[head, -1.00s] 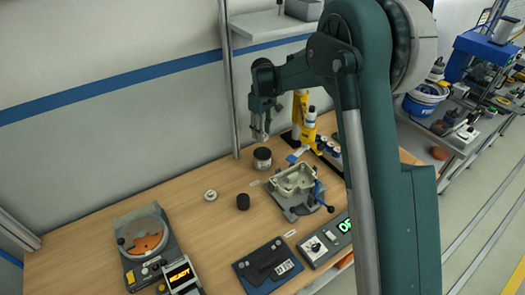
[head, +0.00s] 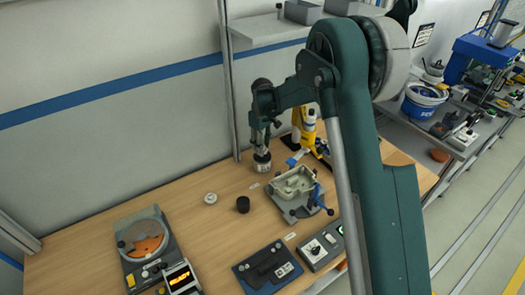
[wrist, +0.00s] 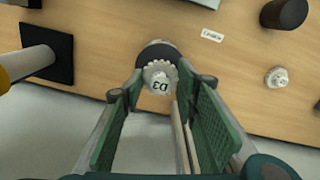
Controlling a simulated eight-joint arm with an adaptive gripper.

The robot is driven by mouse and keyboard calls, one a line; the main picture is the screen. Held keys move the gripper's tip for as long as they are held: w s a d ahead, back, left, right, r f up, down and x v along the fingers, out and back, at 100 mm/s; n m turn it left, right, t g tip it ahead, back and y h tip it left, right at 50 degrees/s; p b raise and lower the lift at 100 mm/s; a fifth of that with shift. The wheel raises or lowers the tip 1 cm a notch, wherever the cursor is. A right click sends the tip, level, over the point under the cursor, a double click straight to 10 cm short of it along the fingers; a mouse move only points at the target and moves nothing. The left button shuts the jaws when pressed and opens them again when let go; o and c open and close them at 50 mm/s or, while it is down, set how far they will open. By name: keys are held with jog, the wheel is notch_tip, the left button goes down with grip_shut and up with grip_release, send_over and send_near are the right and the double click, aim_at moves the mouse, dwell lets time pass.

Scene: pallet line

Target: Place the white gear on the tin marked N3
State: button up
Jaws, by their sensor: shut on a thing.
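My gripper (head: 263,143) is low over the dark round tin (head: 262,167) near the wall side of the bench. In the wrist view, my gripper (wrist: 160,88) has its fingers on both sides of a white toothed gear (wrist: 160,76) with small dark characters on its face. The gear covers part of the dark tin (wrist: 157,48); whether they touch I cannot tell. The tin's own marking is not readable. A second small white round part (head: 210,198) lies apart on the bench, also in the wrist view (wrist: 276,77).
A black cylinder (head: 242,204) stands in front of the tin. A grey fixture with a blue handle (head: 297,190) is to the right. A yellow stand (head: 308,128) is close behind. A dial scale (head: 144,245) sits at the left. Bare wood lies left of the tin.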

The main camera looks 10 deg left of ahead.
jog(key=shift+f, duration=1.35)
jog(key=shift+f, duration=0.2)
jog(key=o, duration=0.8)
jog(key=shift+o, duration=0.2)
jog(key=shift+r, duration=0.25)
notch_tip(320, 180, up, 12)
jog(key=shift+b, duration=0.3)
